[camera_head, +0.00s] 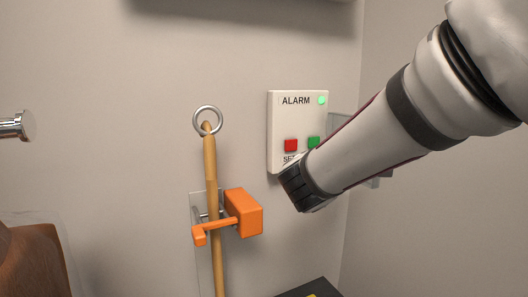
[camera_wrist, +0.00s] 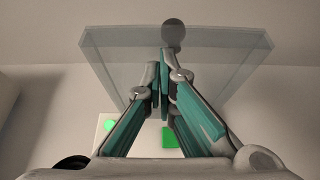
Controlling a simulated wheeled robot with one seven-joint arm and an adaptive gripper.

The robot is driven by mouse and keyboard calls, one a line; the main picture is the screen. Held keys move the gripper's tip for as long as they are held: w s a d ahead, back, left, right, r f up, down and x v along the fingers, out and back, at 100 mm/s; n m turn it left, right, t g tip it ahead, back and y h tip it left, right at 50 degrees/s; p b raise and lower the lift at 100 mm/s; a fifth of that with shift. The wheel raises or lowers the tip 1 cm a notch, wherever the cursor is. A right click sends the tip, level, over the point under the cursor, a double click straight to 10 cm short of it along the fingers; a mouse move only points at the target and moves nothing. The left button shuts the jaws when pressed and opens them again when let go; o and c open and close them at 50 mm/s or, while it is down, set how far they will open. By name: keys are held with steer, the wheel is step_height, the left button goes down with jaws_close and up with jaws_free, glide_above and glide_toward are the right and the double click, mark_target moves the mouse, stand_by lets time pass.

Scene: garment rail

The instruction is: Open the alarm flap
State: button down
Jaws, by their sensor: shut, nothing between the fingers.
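The white alarm box (camera_head: 275,125) is on the wall, with a lit green lamp, a red button and a green button. The clear flap (camera_head: 339,122) shows at the box's right side, partly behind my arm. It seems to stand out from the box, with the red button uncovered. In the wrist view the flap (camera_wrist: 225,60) spans the upper middle, with a round grey knob (camera_wrist: 173,32) at its top. My gripper (camera_wrist: 164,68) is shut and empty, its tips over the flap and below the knob. Whether they touch it I cannot tell. My arm hides the gripper in the head view.
Left of the box a wooden stick (camera_head: 210,165) with a metal ring stands in an orange clip (camera_head: 243,212). A metal peg (camera_head: 16,125) sticks out at the far left, above a brown item (camera_head: 32,262). A side wall (camera_head: 440,220) closes the right.

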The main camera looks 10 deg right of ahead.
steer(key=shift+w+d+b, duration=0.1)
steer(key=shift+d+b, duration=0.7)
steer(key=shift+d, duration=0.45)
